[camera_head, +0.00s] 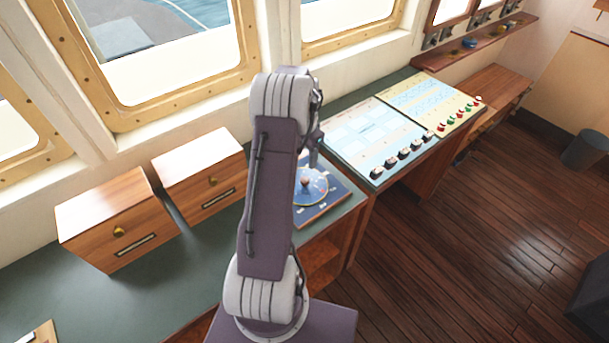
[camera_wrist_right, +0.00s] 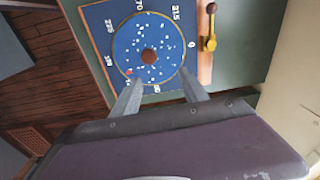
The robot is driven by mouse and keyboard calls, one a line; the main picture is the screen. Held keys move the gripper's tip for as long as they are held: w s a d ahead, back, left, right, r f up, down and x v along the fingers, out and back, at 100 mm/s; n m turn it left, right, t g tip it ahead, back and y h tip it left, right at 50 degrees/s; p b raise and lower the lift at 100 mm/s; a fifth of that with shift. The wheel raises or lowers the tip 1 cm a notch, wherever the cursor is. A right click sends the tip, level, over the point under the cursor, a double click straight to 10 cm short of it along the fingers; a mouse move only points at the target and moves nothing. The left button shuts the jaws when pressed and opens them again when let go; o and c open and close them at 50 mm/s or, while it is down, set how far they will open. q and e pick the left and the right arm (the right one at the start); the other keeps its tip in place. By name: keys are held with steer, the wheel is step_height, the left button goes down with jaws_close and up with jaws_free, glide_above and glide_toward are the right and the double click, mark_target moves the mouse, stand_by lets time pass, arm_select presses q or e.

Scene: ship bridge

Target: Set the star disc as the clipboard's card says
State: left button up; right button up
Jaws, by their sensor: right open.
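The star disc (camera_wrist_right: 165,35) is a round blue disc with pale specks and a brown central knob (camera_wrist_right: 149,56). It sits on a dark blue square board (camera_wrist_right: 98,15) with numbers around it, 315 and 225 among them; a red mark shows at the rim. In the head view the disc (camera_head: 316,188) is partly hidden by my right arm. My right gripper (camera_wrist_right: 161,92) is open and empty, its fingertips apart at the disc's near edge. A pale flat item with a wooden edge (camera_head: 38,333) is cut off at the lower left; I cannot tell whether it is the clipboard. My left gripper is out of view.
Two wooden drawer boxes (camera_head: 118,220) (camera_head: 200,175) stand on the green counter (camera_head: 150,290). A brass lever with a brown knob (camera_wrist_right: 210,42) is beside the board. Light control panels (camera_head: 375,135) lie to the right. A bin (camera_head: 584,150) stands on the wooden floor.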

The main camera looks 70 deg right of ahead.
mark_target(305, 179)
steer(key=n+p, duration=0.3)
steer(key=n, duration=0.3)
steer(key=a+n+p, duration=0.1)
steer(key=n+p, duration=0.2)
steer(key=n, duration=0.3)
steer(key=a+n+y+p, duration=0.1)
steer(key=n+p, duration=0.1)
steer(key=n, duration=0.5)
steer(key=shift+s+p, duration=0.15)
steer(key=shift+p, duration=0.25)
step_height(305, 179, down, 8)
steer(key=p, duration=0.2)
steer(key=shift+r+p, duration=0.15)
steer(key=shift+p, duration=0.25)
steer(key=shift+f, duration=0.35)
jaws_close()
